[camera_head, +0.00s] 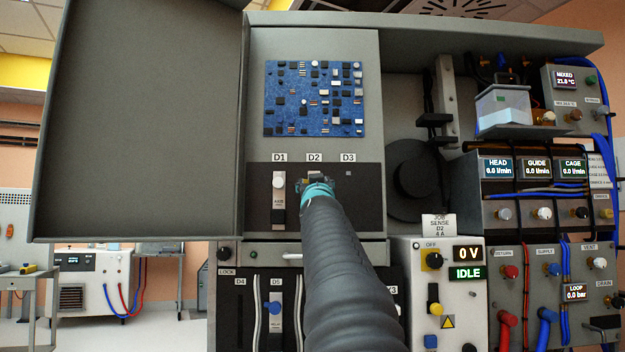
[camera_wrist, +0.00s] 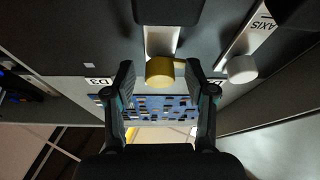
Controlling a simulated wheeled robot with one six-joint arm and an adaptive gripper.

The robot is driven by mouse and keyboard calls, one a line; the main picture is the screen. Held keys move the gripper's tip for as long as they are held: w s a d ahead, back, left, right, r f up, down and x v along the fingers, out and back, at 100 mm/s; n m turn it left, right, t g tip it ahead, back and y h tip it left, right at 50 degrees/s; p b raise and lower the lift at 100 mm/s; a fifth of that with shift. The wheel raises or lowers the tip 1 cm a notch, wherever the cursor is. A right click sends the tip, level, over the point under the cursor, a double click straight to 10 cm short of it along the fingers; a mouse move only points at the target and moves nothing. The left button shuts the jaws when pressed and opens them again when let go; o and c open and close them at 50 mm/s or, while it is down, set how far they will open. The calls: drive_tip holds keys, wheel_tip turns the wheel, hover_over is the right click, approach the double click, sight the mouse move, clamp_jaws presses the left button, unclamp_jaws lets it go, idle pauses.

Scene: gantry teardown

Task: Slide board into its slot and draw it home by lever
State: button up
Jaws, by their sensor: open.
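A pale narrow board front (camera_wrist: 163,40) with a round yellow knob (camera_wrist: 160,71) shows in the wrist view, between the D3 label and the AXIS strip. My gripper (camera_wrist: 160,78) is open, with one finger on each side of the yellow knob; I cannot tell whether either touches it. In the head view my gripper (camera_head: 317,186) is at the D2 position, just below the D2 label (camera_head: 314,157), and my arm hides most of that slot. I cannot make out a separate lever or how deep the board sits.
The D1 board (camera_head: 279,205) with a white knob stands left of D2. D3 (camera_head: 348,173) shows a dark face. A blue circuit panel (camera_head: 313,98) is above. The open cabinet door (camera_head: 145,120) stands at left. A control box (camera_head: 440,290) reads IDLE, 0 V.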

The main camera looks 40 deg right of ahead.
clamp_jaws()
idle(0.3)
